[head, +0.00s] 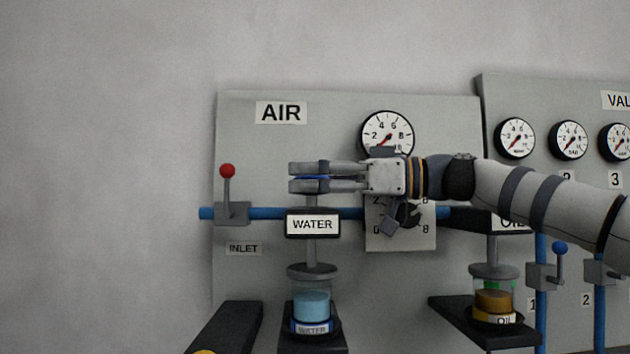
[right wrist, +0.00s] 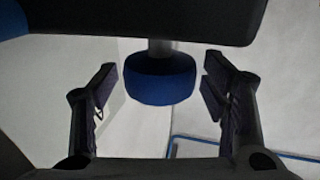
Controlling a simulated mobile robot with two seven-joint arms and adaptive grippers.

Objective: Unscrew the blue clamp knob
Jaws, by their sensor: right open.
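The blue clamp knob (right wrist: 160,82) is a round blue cap on a short grey stem in the right wrist view. It sits between the two spread fingers of my right gripper (right wrist: 161,88), with a gap on each side. In the head view only a thin blue strip of the knob (head: 311,178) shows between the fingers of my right gripper (head: 296,178), which reaches in from the right above the black WATER block (head: 312,238). My right gripper is open. My left gripper is in neither view.
The AIR panel (head: 245,150) stands behind, with a gauge (head: 387,134) and a blue pipe (head: 270,213). A red-balled lever (head: 227,172) stands left of my gripper. A WATER jar (head: 311,303) is below. A small dial panel (head: 377,240) is partly behind my wrist.

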